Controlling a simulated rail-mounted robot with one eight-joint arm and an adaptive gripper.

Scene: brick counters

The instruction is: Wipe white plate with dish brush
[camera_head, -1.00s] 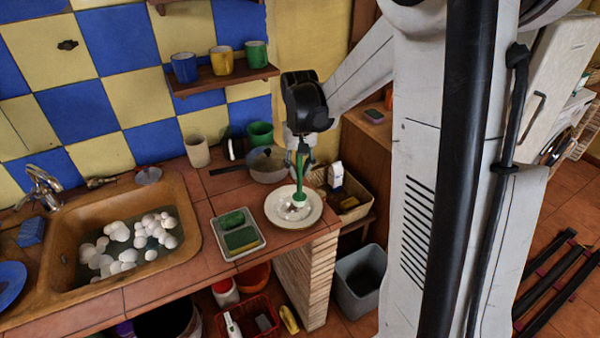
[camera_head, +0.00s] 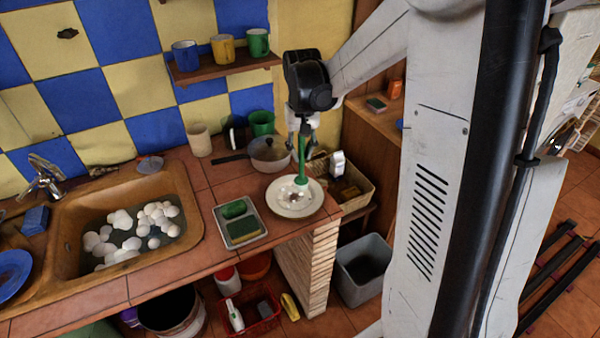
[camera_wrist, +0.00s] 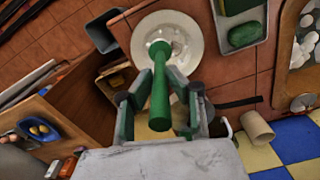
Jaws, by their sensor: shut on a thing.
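The white plate (camera_head: 275,198) lies on the tiled counter near its right front corner. It also shows at the top of the wrist view (camera_wrist: 205,35). My gripper (camera_head: 302,142) is above the plate, shut on the green handle of the dish brush (camera_head: 301,168). The brush is nearly upright with its head down over the plate's middle. In the wrist view the green brush (camera_wrist: 160,90) stands between the two fingers (camera_wrist: 160,100). The bristles look to be at or just above the plate surface; contact cannot be told.
Left of the plate is a tray (camera_head: 262,232) with green sponges. The sink (camera_head: 75,275) with foam is at the left. A basket (camera_head: 365,188) is at the right, and a grey bin (camera_head: 345,268) stands below the counter edge.

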